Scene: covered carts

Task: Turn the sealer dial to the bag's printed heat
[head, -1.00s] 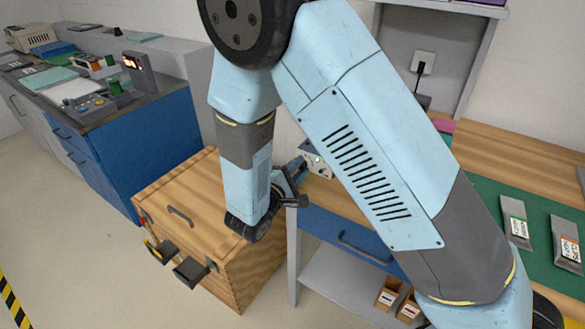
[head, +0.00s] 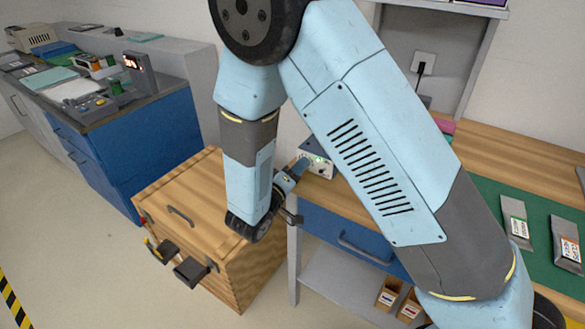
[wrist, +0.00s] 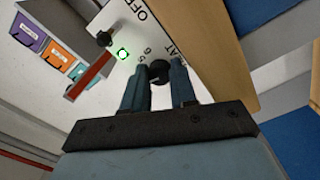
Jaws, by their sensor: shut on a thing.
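The sealer (head: 322,162), a pale box with a small green light, stands at the left end of the wooden bench, partly hidden by my arm. In the wrist view its white panel (wrist: 122,27) shows "OFF", part of the heat lettering, some digits and a lit green lamp. My gripper (wrist: 159,76) is shut on the black dial (wrist: 160,69), with one finger on each side. The gripper also shows at the sealer's front in the head view (head: 302,164). The dial's pointer cannot be made out. Two bags (head: 515,222) (head: 566,245) lie on the green mat; their print is too small to read.
A second black knob (wrist: 104,38) sits on the panel near the lamp. A wooden cabinet (head: 180,210) stands left of the bench. A blue-sided counter (head: 150,135) with devices and a red-lit display (head: 131,61) is further left. Small boxes (head: 388,293) sit on the shelf below.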

